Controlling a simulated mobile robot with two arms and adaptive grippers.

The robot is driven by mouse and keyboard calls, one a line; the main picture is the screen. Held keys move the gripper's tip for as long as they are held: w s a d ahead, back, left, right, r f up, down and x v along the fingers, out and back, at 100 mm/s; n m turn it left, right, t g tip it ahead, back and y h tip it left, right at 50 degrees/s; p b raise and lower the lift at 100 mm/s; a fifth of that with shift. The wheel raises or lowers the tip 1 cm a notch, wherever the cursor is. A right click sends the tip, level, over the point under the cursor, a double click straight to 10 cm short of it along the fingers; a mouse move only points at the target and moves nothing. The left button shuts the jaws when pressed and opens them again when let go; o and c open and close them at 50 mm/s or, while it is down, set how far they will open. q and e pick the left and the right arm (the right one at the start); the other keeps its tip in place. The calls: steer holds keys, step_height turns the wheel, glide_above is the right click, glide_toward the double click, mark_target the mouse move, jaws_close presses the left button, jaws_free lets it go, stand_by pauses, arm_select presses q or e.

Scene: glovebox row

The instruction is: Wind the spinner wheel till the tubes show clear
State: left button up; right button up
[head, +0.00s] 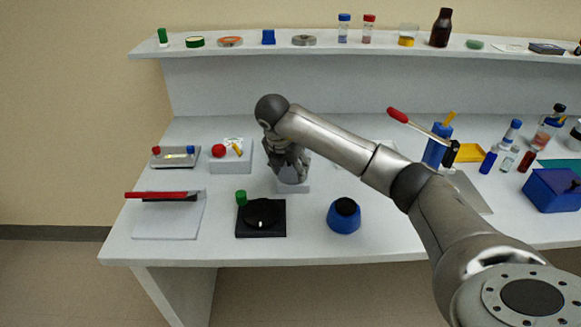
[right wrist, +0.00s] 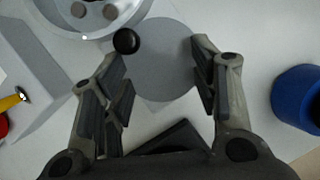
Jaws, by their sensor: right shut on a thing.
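The spinner shows best in the right wrist view, with a pale round head (right wrist: 142,10) at the top holding two grey-brown round tube ends (right wrist: 110,12). Below it is a flat grey wheel (right wrist: 165,62) with a black knob (right wrist: 127,41) on its upper left rim. My right gripper (right wrist: 161,72) has its fingers on either side of the wheel and is shut on it. In the head view my right gripper (head: 290,165) hides most of the spinner, leaving its pale base (head: 294,188). Whether the tube contents are clear cannot be seen. My left gripper is not in view.
A black device (head: 260,218) with a green cap and a blue pot (head: 344,217) stand in front. A grey block (head: 230,160) with a red ball is left. A red-handled tool (head: 410,120) and several bottles are right. A shelf (head: 250,47) runs behind.

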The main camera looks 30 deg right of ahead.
steer(key=shift+s+f, duration=0.2)
steer(key=shift+f, duration=0.35)
steer(key=o, duration=0.8)
steer(key=shift+c, duration=0.2)
steer(key=o, duration=0.7)
steer(key=shift+w+d+f, duration=0.25)
steer(key=shift+w, duration=0.1)
steer(key=shift+a+r, duration=0.1)
steer(key=shift+r, duration=0.2)
steer(key=shift+r, duration=0.15)
steer(key=shift+v, duration=5.9)
